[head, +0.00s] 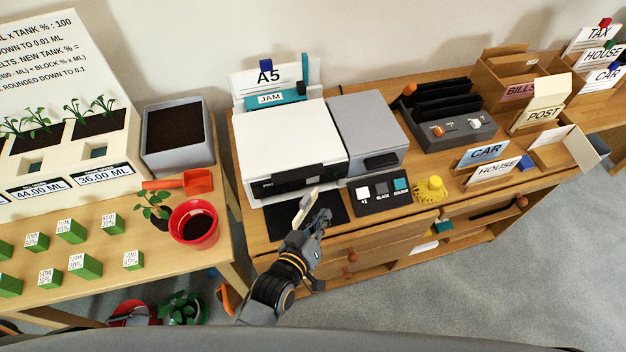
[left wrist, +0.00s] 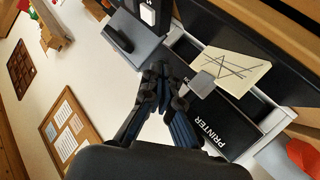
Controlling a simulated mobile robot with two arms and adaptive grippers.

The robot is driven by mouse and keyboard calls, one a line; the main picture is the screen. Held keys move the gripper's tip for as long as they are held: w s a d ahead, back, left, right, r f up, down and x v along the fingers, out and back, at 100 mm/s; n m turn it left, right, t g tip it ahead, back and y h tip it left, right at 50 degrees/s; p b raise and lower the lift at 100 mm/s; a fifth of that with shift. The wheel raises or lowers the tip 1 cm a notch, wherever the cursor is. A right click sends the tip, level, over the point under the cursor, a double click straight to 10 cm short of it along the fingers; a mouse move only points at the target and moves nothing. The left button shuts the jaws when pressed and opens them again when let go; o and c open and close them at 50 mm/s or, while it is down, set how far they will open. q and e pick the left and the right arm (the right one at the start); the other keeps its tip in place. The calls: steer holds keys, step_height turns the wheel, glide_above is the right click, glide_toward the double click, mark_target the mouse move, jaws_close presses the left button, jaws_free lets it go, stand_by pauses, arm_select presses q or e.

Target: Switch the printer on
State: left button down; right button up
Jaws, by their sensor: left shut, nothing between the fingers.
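The white printer (head: 290,145) stands on the wooden desk, with a dark front panel (head: 300,178). The panel's PRINTER lettering (left wrist: 208,132) shows in the left wrist view. A pale card (head: 305,206) stands out in front of the printer; in the left wrist view the card (left wrist: 238,72) bears dark crossing lines. My left gripper (head: 322,222) is shut and empty, in front of the printer and beside the card; its fingers (left wrist: 165,92) also show in the left wrist view. My right gripper is not in view.
A grey box (head: 368,130) stands right of the printer. A black panel with coloured squares (head: 382,192) and a yellow knobbly object (head: 430,190) lie to the right of my gripper. A red pot (head: 194,222) stands on the left table.

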mark_target(318, 181)
arm_select(q)
steer(key=w, duration=0.1)
steer(key=w+a+b, duration=0.1)
steer(key=w, duration=0.2)
steer(key=shift+w+a, duration=0.3)
steer(key=shift+w, duration=0.1)
steer(key=shift+w+a, duration=0.3)
steer(key=shift+w, duration=0.65)
steer(key=shift+w, duration=0.2)
steer(key=shift+w+a, duration=0.15)
steer(key=shift+w, duration=0.1)
steer(key=shift+w+a, duration=0.1)
steer(key=shift+w, duration=0.3)
stand_by(0.8)
steer(key=shift+s, duration=0.1)
steer(key=shift+s+d+p, duration=0.25)
steer(key=shift+s+p, duration=0.1)
steer(key=shift+s, duration=0.4)
